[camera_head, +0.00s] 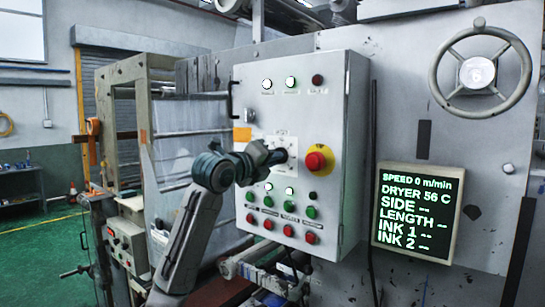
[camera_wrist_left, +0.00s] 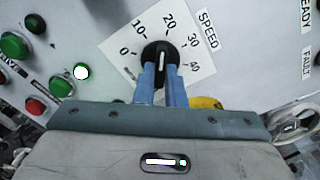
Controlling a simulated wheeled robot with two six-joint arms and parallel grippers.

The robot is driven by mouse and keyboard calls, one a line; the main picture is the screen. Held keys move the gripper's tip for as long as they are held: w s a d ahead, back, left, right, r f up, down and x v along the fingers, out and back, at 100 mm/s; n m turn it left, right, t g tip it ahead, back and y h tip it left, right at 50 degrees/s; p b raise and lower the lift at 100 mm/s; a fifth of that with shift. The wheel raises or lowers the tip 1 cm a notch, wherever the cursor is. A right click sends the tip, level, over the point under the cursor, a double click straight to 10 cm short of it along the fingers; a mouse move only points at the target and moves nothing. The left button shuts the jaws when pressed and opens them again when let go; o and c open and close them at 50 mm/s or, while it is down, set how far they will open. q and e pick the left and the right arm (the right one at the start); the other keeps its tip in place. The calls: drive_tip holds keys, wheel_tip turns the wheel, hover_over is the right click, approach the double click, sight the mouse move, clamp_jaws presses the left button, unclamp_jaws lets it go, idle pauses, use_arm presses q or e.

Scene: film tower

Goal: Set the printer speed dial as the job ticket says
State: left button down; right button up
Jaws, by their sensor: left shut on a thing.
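The black speed dial (camera_wrist_left: 160,50) sits on a white scale plate marked 0, 10, 20, 30 and 40 with the word SPEED. Its white pointer line stands nearly upright in the left wrist view, its upper end between 10 and 20; the exact reading is unclear. My left gripper (camera_wrist_left: 163,78) has its blue fingers shut on the dial's lower part. In the head view my left gripper (camera_head: 272,156) reaches the dial on the grey control cabinet (camera_head: 335,120). The screen (camera_head: 415,217) reads SPEED 0 m/min and DRYER 56 C. I cannot make out a job ticket.
A red emergency knob (camera_head: 316,161) on a yellow base sits just right of the dial. Green and red buttons (camera_head: 289,206) line the panel below. A handwheel (camera_head: 481,71) is at upper right. A web frame (camera_head: 140,110) stands left of the cabinet.

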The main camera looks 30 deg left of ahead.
use_arm(q)
drive_tip(key=shift+m, duration=0.7)
drive_tip(key=c, duration=1.5)
unclamp_jaws()
drive_tip(key=shift+f, duration=0.1)
drive_tip(key=s+b, duration=0.6)
drive_tip(key=s, duration=0.4)
drive_tip(key=shift+s+a, duration=0.35)
drive_tip(key=shift+a, duration=0.1)
